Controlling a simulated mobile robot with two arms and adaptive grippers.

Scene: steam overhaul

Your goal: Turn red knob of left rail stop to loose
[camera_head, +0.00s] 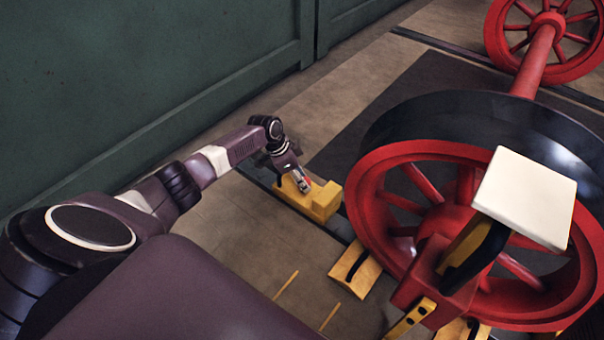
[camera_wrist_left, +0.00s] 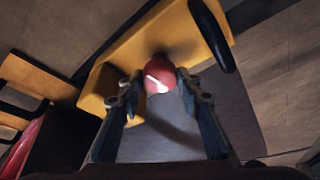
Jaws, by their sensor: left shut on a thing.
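The left rail stop (camera_head: 322,200) is a yellow block on the rail at the foot of the large red wheel; its yellow body also shows in the left wrist view (camera_wrist_left: 125,58). Its red knob (camera_wrist_left: 159,76) is round with a white mark on top. My left gripper (camera_wrist_left: 157,88) is shut on the red knob, one finger on each side of it. In the head view my left gripper (camera_head: 301,184) reaches down over the stop and hides most of the knob. A black curved handle (camera_wrist_left: 212,35) stands on the stop beside the knob. My right gripper is not in view.
The red spoked wheel (camera_head: 375,170) with a dark tread stands close right of the stop. A yellow wedge block (camera_head: 356,268) lies nearer on the floor. A white square plate (camera_head: 525,198) is in front of the wheel. A green wall (camera_head: 150,80) runs along the left.

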